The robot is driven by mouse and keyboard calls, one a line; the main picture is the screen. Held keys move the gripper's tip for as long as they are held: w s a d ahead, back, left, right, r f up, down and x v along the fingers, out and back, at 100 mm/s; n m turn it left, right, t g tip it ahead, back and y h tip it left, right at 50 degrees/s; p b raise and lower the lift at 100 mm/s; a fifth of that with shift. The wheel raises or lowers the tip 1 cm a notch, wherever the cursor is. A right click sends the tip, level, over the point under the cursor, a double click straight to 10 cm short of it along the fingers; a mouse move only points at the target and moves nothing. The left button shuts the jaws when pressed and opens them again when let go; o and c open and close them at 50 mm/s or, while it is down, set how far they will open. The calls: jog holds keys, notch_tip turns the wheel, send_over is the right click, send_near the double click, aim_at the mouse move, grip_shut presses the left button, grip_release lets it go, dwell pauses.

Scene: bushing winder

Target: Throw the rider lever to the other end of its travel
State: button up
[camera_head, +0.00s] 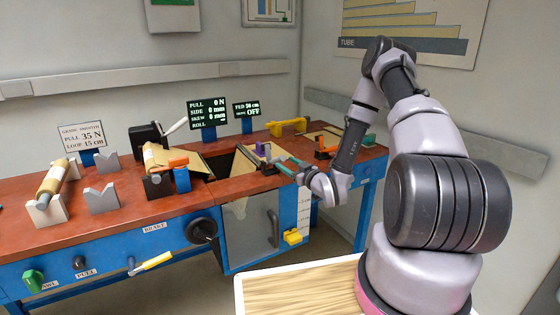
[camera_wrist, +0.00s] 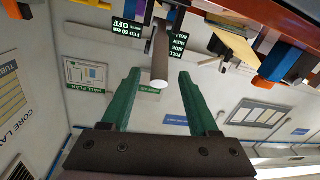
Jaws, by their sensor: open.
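A dark lever with a pale round end (camera_wrist: 161,52), seemingly the rider lever, shows in the wrist view. It points toward the wrist camera, beside a purple block (camera_wrist: 138,9). My gripper (camera_wrist: 158,75) has its green fingers apart, one on each side of the lever's end in the picture. I see gaps on both sides and no contact; depth is hard to judge. In the head view my gripper (camera_head: 284,165) is over the bench's front edge, just right of the purple block (camera_head: 262,149). There the lever is too small and partly hidden to make out clearly.
The red-topped bench (camera_head: 110,215) carries an orange-and-blue clamp (camera_head: 180,172), grey V-blocks (camera_head: 103,199) and a yellow handle (camera_head: 288,126). A wood-topped surface (camera_head: 300,290) stands nearer.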

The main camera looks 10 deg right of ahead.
aim_at(280, 159)
jog(key=x, duration=0.5)
jog(key=shift+w, duration=0.1)
grip_shut()
dwell(1.3)
